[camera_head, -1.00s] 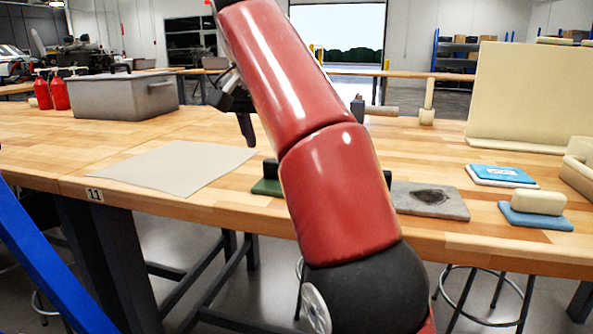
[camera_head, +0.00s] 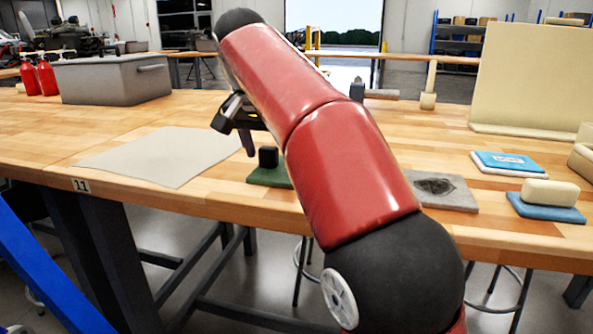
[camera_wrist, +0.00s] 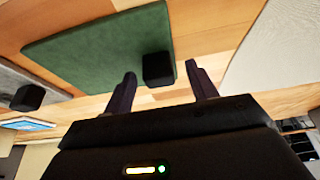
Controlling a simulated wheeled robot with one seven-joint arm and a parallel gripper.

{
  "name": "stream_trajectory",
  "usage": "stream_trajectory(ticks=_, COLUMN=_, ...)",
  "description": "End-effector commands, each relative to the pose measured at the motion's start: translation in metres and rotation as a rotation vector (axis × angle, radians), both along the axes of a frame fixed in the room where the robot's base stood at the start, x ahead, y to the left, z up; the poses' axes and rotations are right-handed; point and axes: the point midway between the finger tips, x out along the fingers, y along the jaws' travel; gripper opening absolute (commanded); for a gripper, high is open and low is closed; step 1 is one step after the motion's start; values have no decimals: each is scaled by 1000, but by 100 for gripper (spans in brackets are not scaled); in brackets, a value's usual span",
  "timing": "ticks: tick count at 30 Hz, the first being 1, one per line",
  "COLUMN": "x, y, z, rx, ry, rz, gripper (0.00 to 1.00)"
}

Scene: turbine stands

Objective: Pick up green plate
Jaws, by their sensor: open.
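The green plate (camera_head: 268,177) lies flat on the wooden table near its front edge, partly hidden by my arm in the head view. A black block-shaped knob (camera_head: 268,156) stands up from it. In the wrist view the green plate (camera_wrist: 95,52) fills the upper left, and its black knob (camera_wrist: 157,68) shows between and just beyond my fingertips. My gripper (camera_wrist: 160,82) is open, with one finger to each side of the knob's line and nothing held. In the head view my gripper (camera_head: 247,140) hangs above and slightly left of the plate.
A grey plate (camera_head: 440,192) with a dark patch lies to the right of the green one. A pale sheet (camera_head: 160,158) lies to the left. A grey bin (camera_head: 115,80) is at the back left.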

Motion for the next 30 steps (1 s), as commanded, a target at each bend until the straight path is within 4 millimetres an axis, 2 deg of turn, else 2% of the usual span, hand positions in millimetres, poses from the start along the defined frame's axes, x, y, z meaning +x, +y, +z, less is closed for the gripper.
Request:
stream_trajectory(ticks=9, x=2, y=-1, z=-6, rx=1, ry=-1, rz=-1, gripper=57)
stream_trajectory(ticks=22, x=2, y=-1, z=-6, rx=1, ry=-1, rz=-1, gripper=2)
stream_trajectory(ticks=23, x=2, y=-1, z=-6, rx=1, ry=-1, rz=-1, gripper=0)
stream_trajectory(ticks=30, x=2, y=-2, z=-4, rx=1, ry=-4, rz=0, gripper=0)
